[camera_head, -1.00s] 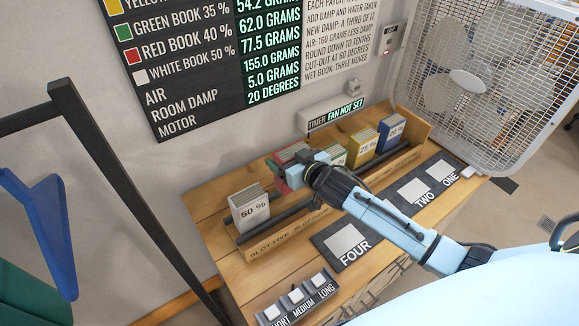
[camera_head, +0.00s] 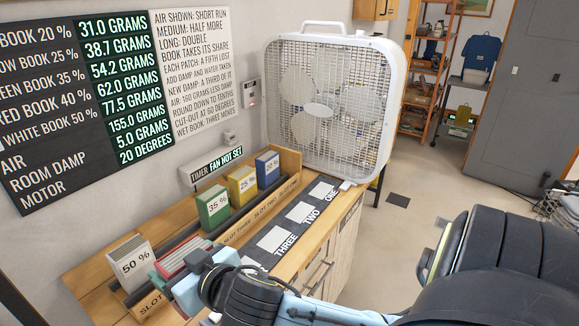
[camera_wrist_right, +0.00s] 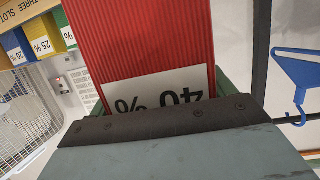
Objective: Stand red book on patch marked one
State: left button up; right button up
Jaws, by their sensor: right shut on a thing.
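The red book (camera_head: 182,258) is at the rack's near end, beside the white 50 % book (camera_head: 131,262). My right gripper (camera_head: 192,282) is shut on it and hides its lower part. I cannot tell whether it is clear of its slot. In the right wrist view the red book (camera_wrist_right: 140,40) shows its ribbed red face and 40 % label against the right gripper (camera_wrist_right: 160,122). The patch marked one (camera_head: 323,190) is a bare pale square at the far end of the dark strip, near the fan. My left gripper is not in view.
The wooden rack (camera_head: 290,160) also holds the green (camera_head: 213,207), yellow (camera_head: 243,186) and blue (camera_head: 268,169) books. The patches marked two (camera_head: 300,212) and three (camera_head: 277,239) are bare. A box fan (camera_head: 325,105) stands just beyond the table's far end.

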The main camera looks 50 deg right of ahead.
aim_at(321, 190)
jog(key=u, duration=2.25)
jog(key=k, duration=1.65)
jog(key=z, duration=2.3)
jog(key=i, duration=0.5)
jog(key=u, duration=0.05)
